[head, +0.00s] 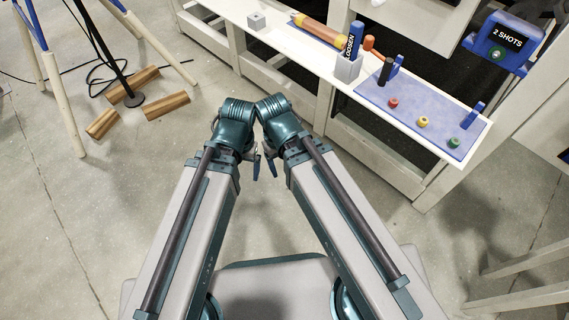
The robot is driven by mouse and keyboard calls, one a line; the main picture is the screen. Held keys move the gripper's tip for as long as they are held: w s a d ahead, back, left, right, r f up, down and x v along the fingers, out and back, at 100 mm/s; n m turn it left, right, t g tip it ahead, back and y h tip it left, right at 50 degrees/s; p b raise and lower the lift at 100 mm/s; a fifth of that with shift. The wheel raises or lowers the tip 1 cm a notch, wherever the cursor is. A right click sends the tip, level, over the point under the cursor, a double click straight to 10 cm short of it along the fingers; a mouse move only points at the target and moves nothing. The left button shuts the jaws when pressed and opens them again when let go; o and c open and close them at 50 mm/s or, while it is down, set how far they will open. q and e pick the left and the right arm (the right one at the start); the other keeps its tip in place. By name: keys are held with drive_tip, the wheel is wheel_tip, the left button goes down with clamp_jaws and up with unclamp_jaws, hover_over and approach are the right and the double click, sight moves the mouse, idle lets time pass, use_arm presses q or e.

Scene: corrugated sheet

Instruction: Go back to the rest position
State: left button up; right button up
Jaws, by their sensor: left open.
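My two arms reach forward from the bottom of the head view and bend at teal wrists close together near the middle. My left gripper (263,167) points back toward my body, and its small dark-blue fingertips show apart and empty between the arms. My right gripper is mostly hidden by the folded wrists, so its fingers cannot be told apart clearly. Both arms are over the bare floor, clear of the white bench (318,62).
On the bench are a blue mat (432,128) with red (393,103), yellow (424,122) and green (454,142) pieces, a blue "LOOSEN" marker (353,40) and an orange tube (320,30). Wood blocks (167,105) and stand legs are at left. Floor between is free.

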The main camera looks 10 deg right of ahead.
idle(0.3)
wheel_tip(320, 180, up, 28)
drive_tip(key=p, duration=2.7)
drive_tip(key=shift+p, duration=0.4)
drive_tip(key=shift+a+f, duration=0.1)
